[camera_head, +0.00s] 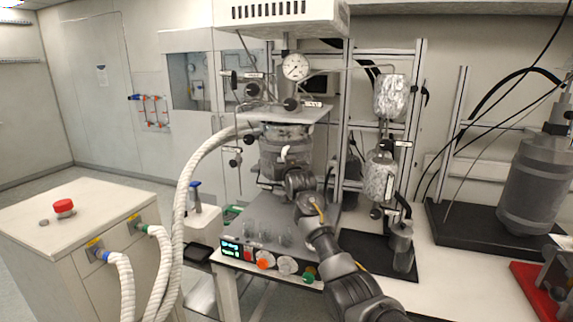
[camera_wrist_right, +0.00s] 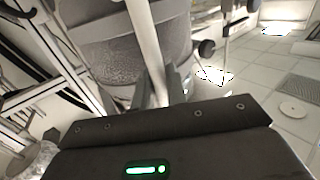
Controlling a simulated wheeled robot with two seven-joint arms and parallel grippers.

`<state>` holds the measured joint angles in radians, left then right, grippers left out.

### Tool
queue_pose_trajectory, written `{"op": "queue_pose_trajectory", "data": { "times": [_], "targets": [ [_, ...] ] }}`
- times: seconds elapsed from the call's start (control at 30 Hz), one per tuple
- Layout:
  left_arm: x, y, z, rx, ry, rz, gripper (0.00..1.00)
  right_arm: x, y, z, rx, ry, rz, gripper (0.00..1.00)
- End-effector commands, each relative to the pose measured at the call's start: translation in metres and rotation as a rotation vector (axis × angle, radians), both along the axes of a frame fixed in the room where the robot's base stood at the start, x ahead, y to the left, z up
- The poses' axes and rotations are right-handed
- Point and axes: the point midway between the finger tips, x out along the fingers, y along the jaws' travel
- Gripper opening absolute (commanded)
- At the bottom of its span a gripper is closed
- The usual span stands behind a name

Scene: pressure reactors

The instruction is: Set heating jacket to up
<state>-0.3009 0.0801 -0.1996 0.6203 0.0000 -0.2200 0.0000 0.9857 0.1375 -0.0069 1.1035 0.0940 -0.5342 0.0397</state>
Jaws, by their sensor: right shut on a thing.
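The heating jacket (camera_head: 270,158) is a grey metal cylinder on the reactor stand, below the pressure gauge and upper plate. It also fills the upper part of the right wrist view (camera_wrist_right: 110,62) as a large grey cylinder. A pale handle bar (camera_wrist_right: 147,40) runs down in front of it, and a short white piece of it (camera_head: 284,152) shows in the head view. My right gripper (camera_wrist_right: 160,90) is shut on this handle; in the head view its arm reaches up from the bottom to the jacket's front, hiding part of it. My left gripper is not in view.
A white bench (camera_head: 225,258) with a control panel and orange and green knobs stands below the jacket. A ribbed hose (camera_head: 180,200) curves up on the left from a cabinet with a red button (camera_head: 64,207). Metal vessels (camera_head: 380,178) stand close to the right.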

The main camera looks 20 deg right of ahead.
Motion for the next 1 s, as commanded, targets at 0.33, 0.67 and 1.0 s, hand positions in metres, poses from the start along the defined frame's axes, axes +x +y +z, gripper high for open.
{"op": "queue_pose_trajectory", "data": {
  "times": [0.33,0.67,1.0],
  "targets": [
    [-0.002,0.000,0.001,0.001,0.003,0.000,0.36,-0.001,-0.003,0.008,-0.001,-0.014,-0.003,0.33],
    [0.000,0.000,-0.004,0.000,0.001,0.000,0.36,-0.008,-0.002,0.004,-0.001,-0.011,-0.003,0.33],
    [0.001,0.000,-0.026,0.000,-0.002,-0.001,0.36,-0.059,0.009,0.001,-0.003,-0.014,-0.002,0.33]
  ]
}}
